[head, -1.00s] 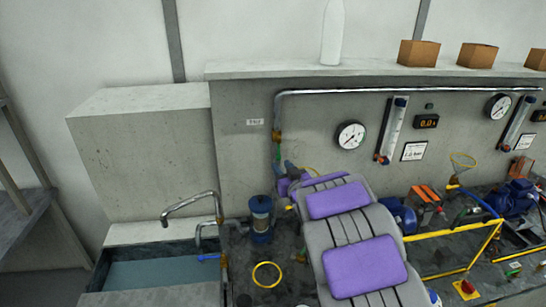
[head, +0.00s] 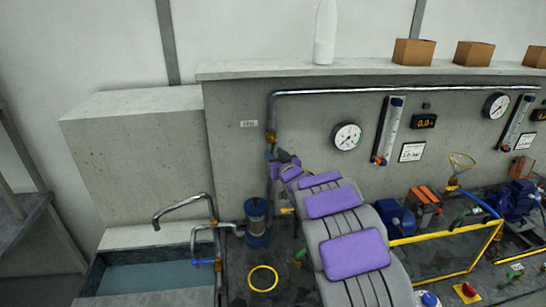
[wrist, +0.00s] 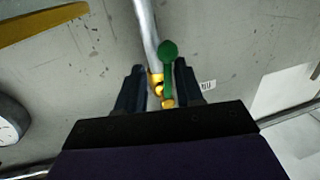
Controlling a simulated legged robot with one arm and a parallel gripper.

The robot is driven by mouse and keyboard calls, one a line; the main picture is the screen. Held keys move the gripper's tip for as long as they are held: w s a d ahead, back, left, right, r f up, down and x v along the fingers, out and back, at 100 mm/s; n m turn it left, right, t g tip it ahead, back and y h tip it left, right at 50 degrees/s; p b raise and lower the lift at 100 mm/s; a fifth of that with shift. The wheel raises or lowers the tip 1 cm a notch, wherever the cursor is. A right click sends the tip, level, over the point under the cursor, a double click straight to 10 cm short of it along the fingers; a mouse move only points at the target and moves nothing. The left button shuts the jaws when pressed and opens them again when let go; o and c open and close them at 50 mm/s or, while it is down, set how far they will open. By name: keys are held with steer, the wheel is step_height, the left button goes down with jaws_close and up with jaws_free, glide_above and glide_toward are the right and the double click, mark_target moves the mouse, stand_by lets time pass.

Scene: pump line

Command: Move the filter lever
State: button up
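A green lever with a round end (wrist: 168,50) sits on a brass valve (wrist: 157,84) on the grey pipe in the wrist view. The brass valve also shows in the head view (head: 271,137), on the upright pipe; the lever there is mostly hidden by my arm's end. My gripper (wrist: 159,68) is open, with the lever and pipe between its two dark fingers. I cannot tell if a finger touches the lever. In the head view my gripper (head: 273,155) is beside the upright pipe. The blue filter canister (head: 257,222) stands below it.
A blue-handled tap (head: 203,262) is by the sink basin (head: 140,275) at left. A yellow ring (head: 263,278) lies in front of the filter. Gauges and flow meters (head: 388,130) line the wall at right. A yellow frame (head: 445,237) encloses pumps.

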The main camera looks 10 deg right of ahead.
steer(key=shift+o, duration=0.5)
steer(key=shift+d, duration=0.6)
steer(key=shift+a, duration=0.1)
steer(key=shift+c, duration=0.9)
steer(key=shift+a, duration=1)
steer(key=c, duration=0.4)
jaws_close()
steer(key=shift+d, duration=0.55)
steer(key=shift+a, duration=0.15)
